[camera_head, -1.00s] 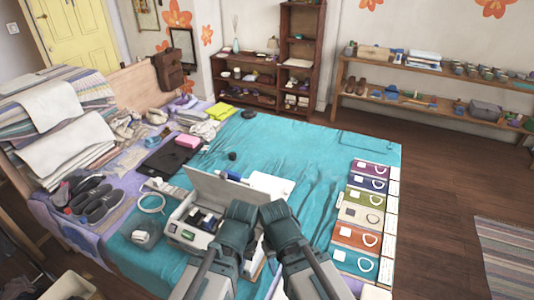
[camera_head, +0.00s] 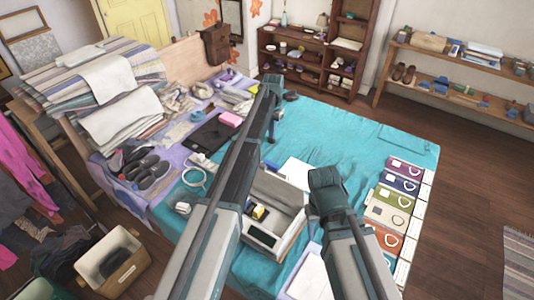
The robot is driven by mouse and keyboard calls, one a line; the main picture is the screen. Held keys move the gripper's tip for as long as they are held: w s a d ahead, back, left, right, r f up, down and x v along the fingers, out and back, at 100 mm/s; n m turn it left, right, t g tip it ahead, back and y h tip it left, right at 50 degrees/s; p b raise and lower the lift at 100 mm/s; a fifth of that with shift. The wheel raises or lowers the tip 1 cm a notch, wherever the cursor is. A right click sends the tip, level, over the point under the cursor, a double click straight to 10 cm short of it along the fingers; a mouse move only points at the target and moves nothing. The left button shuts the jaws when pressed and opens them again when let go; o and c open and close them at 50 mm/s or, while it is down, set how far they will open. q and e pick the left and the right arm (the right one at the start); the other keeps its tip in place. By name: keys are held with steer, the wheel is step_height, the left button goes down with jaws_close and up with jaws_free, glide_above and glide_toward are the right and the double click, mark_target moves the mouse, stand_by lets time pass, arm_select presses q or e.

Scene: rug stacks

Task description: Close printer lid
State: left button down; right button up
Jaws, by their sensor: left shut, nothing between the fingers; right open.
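The light grey printer (camera_head: 291,221) sits on the turquoise cloth in front of me, partly behind my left arm. Its inside is exposed, with dark and yellow parts showing. My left arm reaches across the printer's left side, and my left gripper (camera_head: 271,132) is beyond the lid, small and partly hidden, shut and empty. My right arm is bent to the right of the printer; its fingers are hidden behind the forearm.
A white sheet (camera_head: 297,171) lies behind the printer. Several coloured boxes (camera_head: 388,213) line the cloth's right edge. A white cable coil (camera_head: 194,178), a black flat case (camera_head: 211,134) and shoes (camera_head: 153,175) lie to the left. The turquoise cloth (camera_head: 350,145) is clear beyond the printer.

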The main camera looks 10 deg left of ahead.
arm_select(q)
step_height(320, 180, down, 11)
steer(key=b, duration=1)
steer(key=shift+s+r+b, duration=0.1)
steer(key=shift+r+b, duration=0.05)
steer(key=shift+b, duration=0.15)
steer(key=s, duration=0.1)
steer(key=s+a, duration=0.1)
steer(key=s, duration=0.1)
steer(key=shift+s+a, duration=0.25)
steer(key=shift+s, duration=0.05)
